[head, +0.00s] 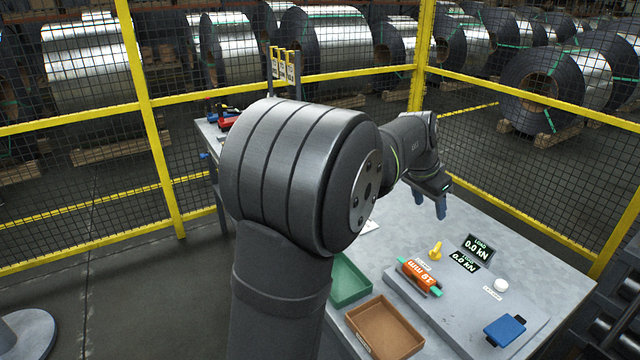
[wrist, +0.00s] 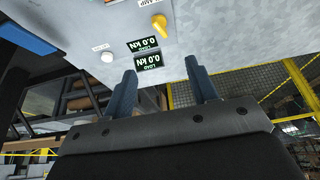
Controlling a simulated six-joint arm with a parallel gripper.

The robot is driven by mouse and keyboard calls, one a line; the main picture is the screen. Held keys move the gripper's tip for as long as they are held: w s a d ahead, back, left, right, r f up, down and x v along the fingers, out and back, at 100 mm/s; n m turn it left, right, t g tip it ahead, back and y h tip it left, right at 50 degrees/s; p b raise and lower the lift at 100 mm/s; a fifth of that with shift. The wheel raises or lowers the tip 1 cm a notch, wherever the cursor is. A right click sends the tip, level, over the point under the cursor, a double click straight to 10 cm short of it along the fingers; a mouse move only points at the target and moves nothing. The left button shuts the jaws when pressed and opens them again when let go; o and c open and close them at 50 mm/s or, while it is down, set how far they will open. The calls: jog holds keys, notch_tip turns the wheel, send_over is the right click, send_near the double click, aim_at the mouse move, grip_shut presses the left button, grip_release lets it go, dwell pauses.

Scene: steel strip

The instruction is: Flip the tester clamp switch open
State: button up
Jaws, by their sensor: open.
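The tester clamp switch (head: 436,250) is a small yellow lever knob beside a CLAMP label on the grey tester plate. In the wrist view the yellow knob (wrist: 159,22) shows near the top edge, its handle pointing down and to the right in the picture. My gripper (head: 432,206) is above the table, behind the switch in the head view, with its blue-grey fingers pointing down. In the wrist view my gripper (wrist: 160,68) is open and empty, with the knob beyond the fingertips and apart from them. My arm hides part of the table.
Two LOAD displays (head: 478,247) read 0.0 kN beside the switch. An orange-and-green 19 mm piece (head: 418,275), a white button (head: 501,285) and a blue block (head: 505,330) are nearby. Green (head: 350,283) and brown (head: 383,330) trays stand at the front. Yellow-framed fencing (head: 520,90) surrounds the table.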

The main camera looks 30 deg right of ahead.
jog(key=c, duration=0.4)
jog(key=shift+w+f, duration=0.3)
jog(key=shift+f, duration=0.05)
jog(key=shift+c, duration=1.4)
jog(key=w+f+n+g, duration=0.1)
jog(key=w+f, duration=0.1)
jog(key=w+a+f+n+g+h, duration=0.1)
jog(key=w+f, duration=0.2)
jog(key=w+a+f+g, duration=0.1)
jog(key=w+f, duration=0.1)
jog(key=w, duration=0.1)
jog(key=shift+w+f+n+g+h, duration=0.25)
jog(key=shift+f+n+g+h, duration=0.1)
jog(key=shift+n+g+h, duration=0.05)
grip_shut()
